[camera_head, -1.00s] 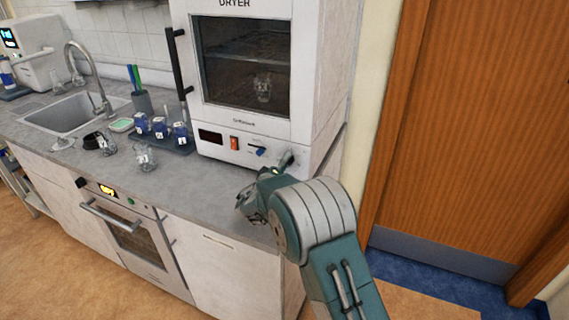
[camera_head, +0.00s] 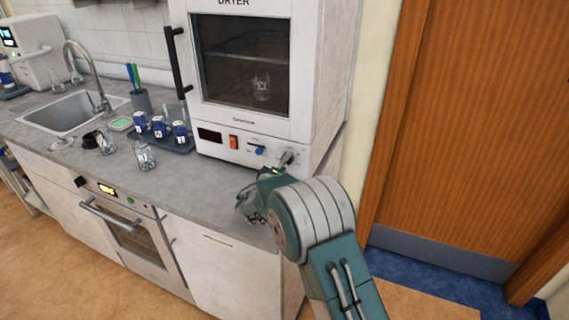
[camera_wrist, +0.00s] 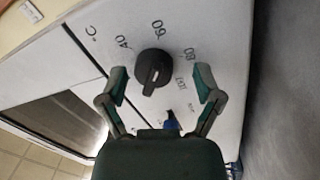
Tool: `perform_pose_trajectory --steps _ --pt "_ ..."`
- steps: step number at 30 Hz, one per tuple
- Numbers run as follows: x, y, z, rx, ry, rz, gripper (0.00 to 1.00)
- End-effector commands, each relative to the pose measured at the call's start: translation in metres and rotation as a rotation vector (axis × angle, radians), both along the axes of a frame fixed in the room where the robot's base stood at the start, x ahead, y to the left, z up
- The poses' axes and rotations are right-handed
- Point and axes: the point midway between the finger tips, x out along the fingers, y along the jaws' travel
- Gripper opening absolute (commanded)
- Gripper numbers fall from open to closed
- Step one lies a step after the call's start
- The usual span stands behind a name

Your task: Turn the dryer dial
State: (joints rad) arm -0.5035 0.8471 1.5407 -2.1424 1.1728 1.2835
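The white dryer (camera_head: 305,75) stands on the counter with its glass door closed and a glass beaker inside.
A blue knob (camera_head: 260,151) and a red switch (camera_head: 233,142) sit left of the dial on the panel. A tray (camera_head: 172,144) with blue-labelled bottles and a beaker (camera_head: 144,156) stand to the left. The wooden door (camera_head: 475,130) is at right.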

Motion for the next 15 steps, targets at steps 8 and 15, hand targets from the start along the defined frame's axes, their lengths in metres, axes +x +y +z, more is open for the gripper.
perform_pose_trajectory --steps 8,15 --pt "-0.011 0.006 0.002 0.001 -0.003 0.004 0.84" --pt "-0.055 0.025 -0.002 -0.001 -0.001 0.005 0.84"
